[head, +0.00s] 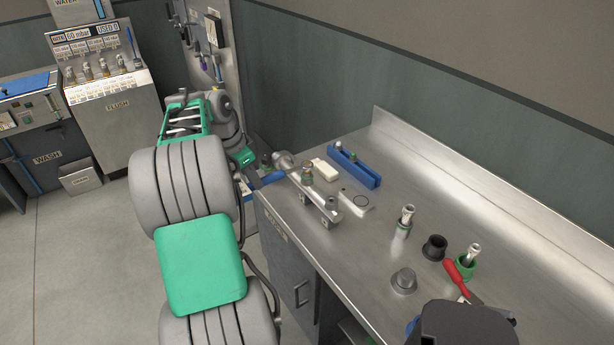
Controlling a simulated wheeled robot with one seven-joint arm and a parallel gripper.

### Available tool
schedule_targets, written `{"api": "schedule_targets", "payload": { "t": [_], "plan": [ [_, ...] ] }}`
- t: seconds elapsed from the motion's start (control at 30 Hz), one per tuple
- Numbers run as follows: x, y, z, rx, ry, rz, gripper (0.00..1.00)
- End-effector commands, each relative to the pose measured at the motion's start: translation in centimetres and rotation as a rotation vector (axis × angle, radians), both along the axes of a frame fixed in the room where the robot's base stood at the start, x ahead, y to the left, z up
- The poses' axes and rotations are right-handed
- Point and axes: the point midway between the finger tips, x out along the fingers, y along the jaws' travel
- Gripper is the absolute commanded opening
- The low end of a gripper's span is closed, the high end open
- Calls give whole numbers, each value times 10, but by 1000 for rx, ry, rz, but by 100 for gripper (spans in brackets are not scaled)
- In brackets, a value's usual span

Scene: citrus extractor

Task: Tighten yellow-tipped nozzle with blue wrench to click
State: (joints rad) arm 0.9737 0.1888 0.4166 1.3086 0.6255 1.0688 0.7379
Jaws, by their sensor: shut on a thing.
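My gripper (258,168) is at the left end of the bench, past my grey and green arm. Its fingers are small and partly hidden, but it appears shut on the blue wrench (272,178), whose blue handle shows just below and right of it. A metal holder bar (318,200) lies on the bench to the right of the gripper. An upright nozzle (307,173) stands at this bar. I cannot make out a yellow tip at this size, nor whether the wrench touches a nozzle.
A blue rack (354,168) and a white block (325,170) lie behind the bar. Metal nozzles (405,220), a black cup (434,248), a green cup (466,265) and a red-handled tool (457,276) stand or lie on the right. The bench's back strip is clear.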

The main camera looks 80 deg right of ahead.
Motion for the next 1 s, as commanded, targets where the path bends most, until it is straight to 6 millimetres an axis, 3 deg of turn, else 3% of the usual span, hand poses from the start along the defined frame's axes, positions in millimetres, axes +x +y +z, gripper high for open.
{"api": "schedule_targets", "payload": {
  "t": [1.0],
  "plan": [
    [0, -1, 41, -2, -1, 0, 0]
  ]
}}
